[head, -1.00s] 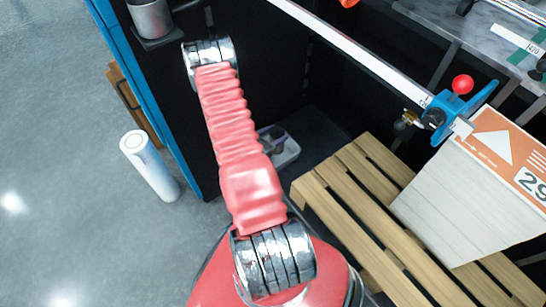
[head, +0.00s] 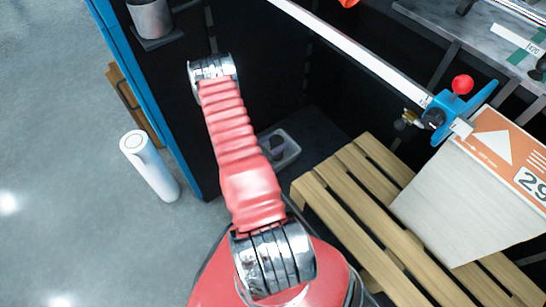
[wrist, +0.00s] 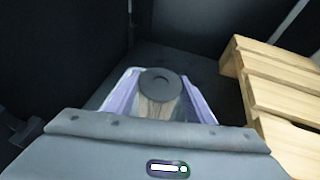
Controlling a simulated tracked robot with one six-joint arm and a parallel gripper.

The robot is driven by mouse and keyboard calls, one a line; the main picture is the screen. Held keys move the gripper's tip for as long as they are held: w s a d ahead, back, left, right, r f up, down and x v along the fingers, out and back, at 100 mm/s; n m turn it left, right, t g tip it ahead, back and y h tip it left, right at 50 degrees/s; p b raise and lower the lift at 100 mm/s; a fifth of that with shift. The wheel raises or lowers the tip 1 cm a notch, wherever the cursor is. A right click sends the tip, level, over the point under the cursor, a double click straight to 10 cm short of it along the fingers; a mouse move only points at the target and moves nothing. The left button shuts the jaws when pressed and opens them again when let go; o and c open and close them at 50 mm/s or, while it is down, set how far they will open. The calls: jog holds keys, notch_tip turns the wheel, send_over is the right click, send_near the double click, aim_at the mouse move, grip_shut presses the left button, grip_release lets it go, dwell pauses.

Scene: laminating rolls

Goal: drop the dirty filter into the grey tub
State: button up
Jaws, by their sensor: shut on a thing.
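The dirty filter (wrist: 160,100) shows in the wrist view as a pleated, brownish cylinder with a dark, holed end cap. My gripper (wrist: 159,82) is shut on it, with a pale purple finger on either side. The grey tub (head: 291,157) stands on the dark floor just right of my arm in the head view. A small dark, purplish shape shows within the tub's outline there, too small to identify surely. Whether the filter touches the tub cannot be told.
A white roll (head: 150,165) stands on the floor at left. A blue-edged dark cabinet (head: 170,120) stands left of my arm. A long rail (head: 350,50) crosses above.

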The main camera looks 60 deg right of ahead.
jog(key=shift+f, duration=0.35)
jog(key=o, duration=1.5)
jog(key=shift+c, duration=0.2)
jog(key=shift+a, duration=0.15)
jog(key=v, duration=1.3)
jog(key=shift+a, duration=0.2)
jog(key=shift+w, duration=0.1)
